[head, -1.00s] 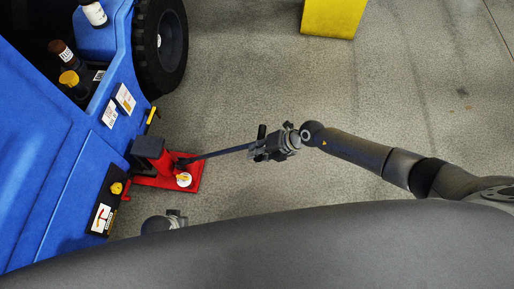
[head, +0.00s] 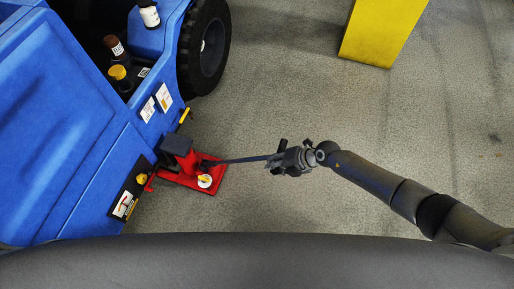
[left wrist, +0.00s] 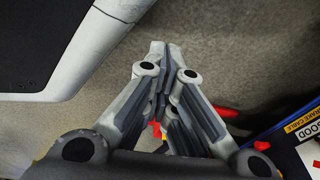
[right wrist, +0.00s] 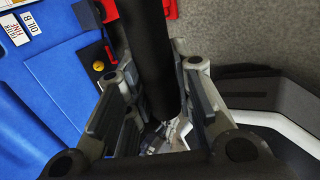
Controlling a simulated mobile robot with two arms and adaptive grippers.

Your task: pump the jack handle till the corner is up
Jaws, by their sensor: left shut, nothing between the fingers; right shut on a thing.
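The red jack (head: 207,184) stands on the floor against the side of the blue vehicle (head: 72,135). Its dark head (head: 177,145) is at the vehicle's lower edge; whether they touch is hard to tell. The dark jack handle (head: 240,160) runs right from the jack, nearly level in the head view. My right gripper (head: 279,160) is shut on the handle's outer end. In the right wrist view the black handle (right wrist: 145,50) passes between the fingers. My left gripper (left wrist: 165,50) is shut and empty in the left wrist view; the head view does not show it.
A black wheel (head: 205,50) is behind the jack. Bottles (head: 120,75) stand in a recess of the vehicle. A yellow block (head: 383,32) is at the top right. The grey floor right of the jack is clear.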

